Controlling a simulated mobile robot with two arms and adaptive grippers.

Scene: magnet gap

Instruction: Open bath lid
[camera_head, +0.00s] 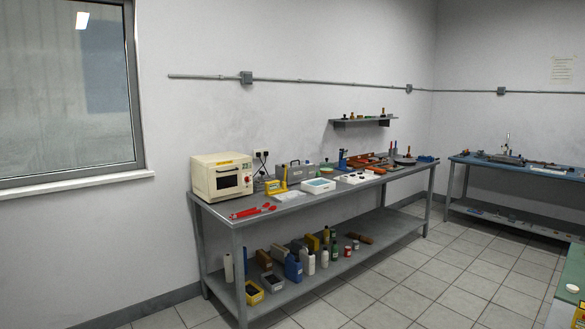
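No object here is plainly marked as the bath. A grey metal box (296,174) with a dark handle on top stands at the back of the long workbench and may be the bath with its lid shut; it is too small to be sure. In front of it lies a low white tray-like box (318,186) with a teal top. Neither of my grippers shows in this view.
The long workbench (290,203) carries a cream oven (221,176), red-handled pliers (252,211), a yellow device (276,186) and several tools. Bottles and bins crowd its lower shelf. A blue bench (515,173) stands at right. The tiled floor (405,268) in front is clear.

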